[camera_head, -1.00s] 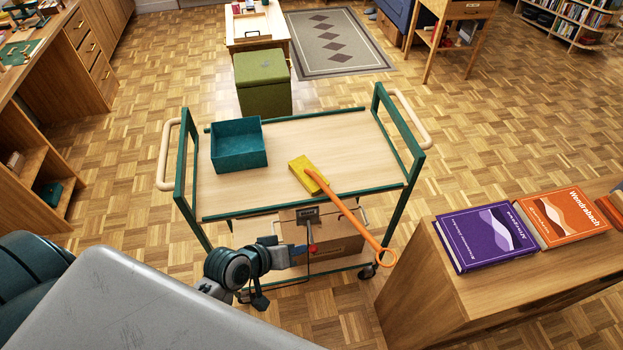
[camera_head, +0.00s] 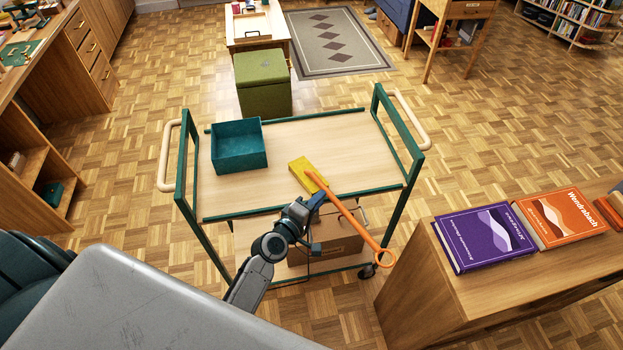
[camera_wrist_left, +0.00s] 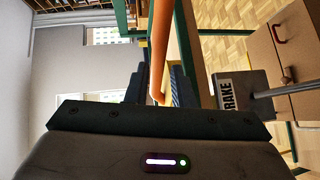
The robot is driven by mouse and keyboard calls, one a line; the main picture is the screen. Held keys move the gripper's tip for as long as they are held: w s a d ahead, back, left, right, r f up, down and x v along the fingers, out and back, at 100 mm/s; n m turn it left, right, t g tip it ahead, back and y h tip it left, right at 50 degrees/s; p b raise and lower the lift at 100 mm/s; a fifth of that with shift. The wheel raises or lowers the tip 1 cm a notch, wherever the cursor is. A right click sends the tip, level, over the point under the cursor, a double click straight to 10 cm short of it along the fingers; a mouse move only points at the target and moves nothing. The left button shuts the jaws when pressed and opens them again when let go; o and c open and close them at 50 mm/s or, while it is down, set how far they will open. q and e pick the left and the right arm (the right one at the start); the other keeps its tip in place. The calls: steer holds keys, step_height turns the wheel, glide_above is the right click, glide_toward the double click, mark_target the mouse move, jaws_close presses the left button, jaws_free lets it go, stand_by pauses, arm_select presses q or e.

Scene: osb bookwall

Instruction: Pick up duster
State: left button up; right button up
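The duster has a yellow head (camera_head: 302,172) and a long orange handle (camera_head: 352,222). Its head lies on the trolley's wooden top near the front edge, and the handle sticks out past that edge toward the lower right. My left gripper (camera_head: 317,199) is at the trolley's front edge, by the upper part of the handle. In the left wrist view the orange handle (camera_wrist_left: 160,45) runs between the two dark fingers (camera_wrist_left: 159,86), which stand apart on either side of it. Contact cannot be made out. My right gripper is out of view.
The trolley (camera_head: 270,209) has green rails and end frames. A teal open box (camera_head: 240,160) stands on its top at the left. A cardboard box (camera_head: 335,248) sits on its lower shelf. A wooden cabinet (camera_head: 450,300) with books stands at the right.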

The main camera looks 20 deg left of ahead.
mark_target(326, 189)
arm_select(q)
steer(key=x, duration=0.4)
steer(key=shift+w+a+r+p, duration=0.1)
steer(key=shift+w+p, duration=0.2)
steer(key=shift+p, duration=0.1)
steer(key=shift+w, duration=0.35)
steer(key=shift+s, duration=0.1)
steer(key=shift+c, duration=0.4)
jaws_close()
